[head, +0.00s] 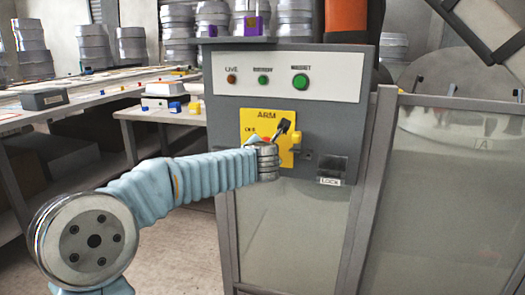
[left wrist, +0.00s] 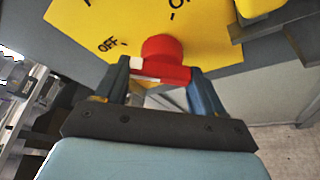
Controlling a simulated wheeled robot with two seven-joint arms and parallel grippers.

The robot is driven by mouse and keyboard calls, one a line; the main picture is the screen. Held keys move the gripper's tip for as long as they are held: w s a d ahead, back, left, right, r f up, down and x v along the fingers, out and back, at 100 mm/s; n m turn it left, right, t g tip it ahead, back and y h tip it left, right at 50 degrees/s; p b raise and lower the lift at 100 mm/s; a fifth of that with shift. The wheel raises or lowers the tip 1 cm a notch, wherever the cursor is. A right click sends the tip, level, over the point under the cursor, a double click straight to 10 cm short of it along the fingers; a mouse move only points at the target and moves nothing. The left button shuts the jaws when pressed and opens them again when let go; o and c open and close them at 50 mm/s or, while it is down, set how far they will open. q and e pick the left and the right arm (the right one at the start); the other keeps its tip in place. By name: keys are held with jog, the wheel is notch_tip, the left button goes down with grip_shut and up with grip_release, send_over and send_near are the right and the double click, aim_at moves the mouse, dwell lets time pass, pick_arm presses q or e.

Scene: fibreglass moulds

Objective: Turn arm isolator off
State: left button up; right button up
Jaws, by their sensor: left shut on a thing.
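The yellow ARM plate (head: 256,118) is on the front of a grey control box. In the left wrist view the plate (left wrist: 80,20) carries an OFF mark and a second, cut-off mark starting with O. The isolator's red knob (left wrist: 163,46) stands out from the plate below these marks. My left gripper (left wrist: 160,70) is shut on the knob's red handle, one finger on each side. Which mark the handle points to, I cannot tell. My right gripper is in neither view.
A yellow block (head: 297,141) juts out close right of my left gripper. Above are a red LIVE lamp (head: 231,79) and two green buttons. A LOCK label (head: 329,181) is lower right. A glazed guard (head: 440,190) stands to the right; benches (head: 100,83) are at left.

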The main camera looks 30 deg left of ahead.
pick_arm(q)
jog(key=o, duration=1)
jog(key=shift+a+f, duration=0.1)
jog(key=shift+o, duration=0.2)
jog(key=shift+s, duration=0.1)
jog(key=v, duration=1.3)
jog(key=shift+s, duration=0.3)
